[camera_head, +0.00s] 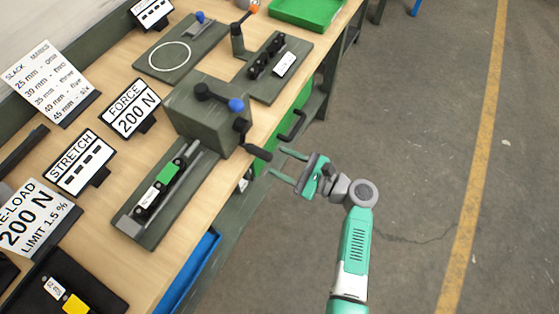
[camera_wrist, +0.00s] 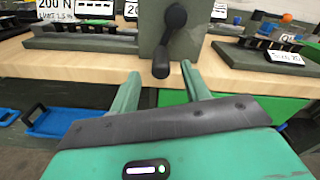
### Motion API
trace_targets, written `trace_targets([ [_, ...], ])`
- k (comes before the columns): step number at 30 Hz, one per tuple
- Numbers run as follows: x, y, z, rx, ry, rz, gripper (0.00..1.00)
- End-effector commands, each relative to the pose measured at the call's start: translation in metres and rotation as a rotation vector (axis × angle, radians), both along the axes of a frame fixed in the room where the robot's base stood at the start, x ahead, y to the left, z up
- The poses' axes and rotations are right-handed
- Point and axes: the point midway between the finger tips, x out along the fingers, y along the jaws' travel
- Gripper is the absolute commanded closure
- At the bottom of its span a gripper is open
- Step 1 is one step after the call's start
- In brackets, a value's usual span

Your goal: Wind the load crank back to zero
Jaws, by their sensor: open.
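The load crank (camera_head: 252,142) is a dark arm with a grip on the side of a grey-green box (camera_head: 200,122) at the bench's front edge. In the wrist view the crank (camera_wrist: 175,24) hangs down from its hub, with its grip end low. The force sign (camera_head: 131,109) reads 200 N.
A lever with a blue knob (camera_head: 236,105) sits on top of the box. A rail with a green block (camera_head: 167,173) lies in front-left of it. A stretch sign (camera_head: 78,163) shows dashes. A dark handle (camera_head: 294,125) sticks out below the bench edge. The floor at right is clear.

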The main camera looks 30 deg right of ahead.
Motion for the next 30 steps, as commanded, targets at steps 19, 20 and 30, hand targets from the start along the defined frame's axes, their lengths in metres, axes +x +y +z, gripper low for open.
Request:
trace_targets([
  [19, 0.054, 0.032, -0.012, 0.076, 0.011, -0.005, 0.53],
  [20, 0.057, 0.033, -0.012, 0.076, 0.01, -0.006, 0.53],
  [30, 0.062, 0.035, -0.011, 0.075, 0.01, -0.008, 0.55],
])
